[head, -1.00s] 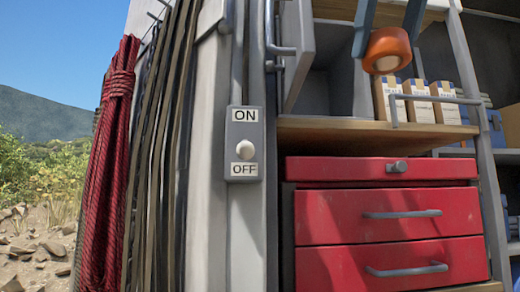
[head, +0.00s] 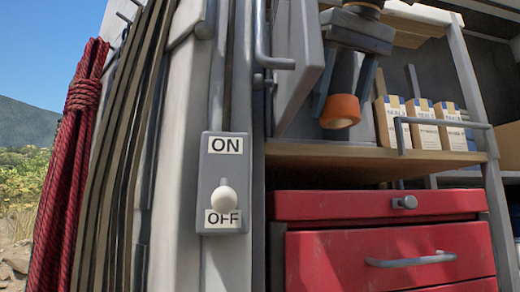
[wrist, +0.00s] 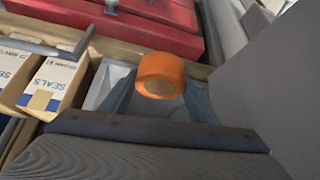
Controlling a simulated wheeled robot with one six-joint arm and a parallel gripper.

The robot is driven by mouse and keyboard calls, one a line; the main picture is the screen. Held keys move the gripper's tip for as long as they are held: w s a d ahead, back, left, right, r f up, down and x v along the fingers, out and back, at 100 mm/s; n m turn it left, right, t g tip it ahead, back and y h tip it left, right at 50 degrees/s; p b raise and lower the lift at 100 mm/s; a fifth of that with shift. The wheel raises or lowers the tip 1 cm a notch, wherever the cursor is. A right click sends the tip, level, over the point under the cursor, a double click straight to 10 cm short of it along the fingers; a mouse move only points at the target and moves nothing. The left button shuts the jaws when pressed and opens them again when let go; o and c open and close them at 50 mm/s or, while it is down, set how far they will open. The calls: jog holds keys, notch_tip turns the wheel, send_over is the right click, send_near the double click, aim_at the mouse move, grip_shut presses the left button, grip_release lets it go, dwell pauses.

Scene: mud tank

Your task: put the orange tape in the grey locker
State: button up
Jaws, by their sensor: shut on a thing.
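My gripper (head: 340,103) is shut on the orange tape (head: 341,113), a short roll held between its two fingertips and pointing down. The tape also shows in the wrist view (wrist: 161,75). The grey locker's door (head: 298,65) stands open on the left of the tape. The tape hangs above the wooden shelf board, apart from it, just right of the door. My gripper and arm cover much of the space behind, so I cannot tell how far inside the locker the tape is.
Several white-and-brown seal boxes (head: 422,125) stand right of the tape behind a grey rail (head: 445,122). The wooden shelf (head: 350,158) lies above red drawers (head: 390,255). An ON/OFF switch (head: 223,195) is on the left post.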

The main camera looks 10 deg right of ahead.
jog(key=w, duration=0.2)
jog(key=w+a+p, duration=0.1)
jog(key=w, duration=0.2)
jog(key=w+p, duration=0.1)
jog(key=w, duration=0.1)
jog(key=shift+w+a, duration=0.15)
jog(key=shift+w, duration=0.05)
jog(key=w, duration=0.1)
jog(key=w+p, duration=0.1)
jog(key=w, duration=0.1)
jog(key=w+p, duration=0.1)
jog(key=w, duration=0.1)
jog(key=shift+a+f, duration=0.3)
jog(key=shift+a, duration=0.1)
jog(key=shift+s+f+p, duration=0.25)
jog(key=shift+f+p, duration=0.05)
jog(key=shift+f, duration=0.1)
jog(key=shift+w, duration=0.15)
jog(key=shift+f, duration=0.15)
jog(key=o, duration=1.1)
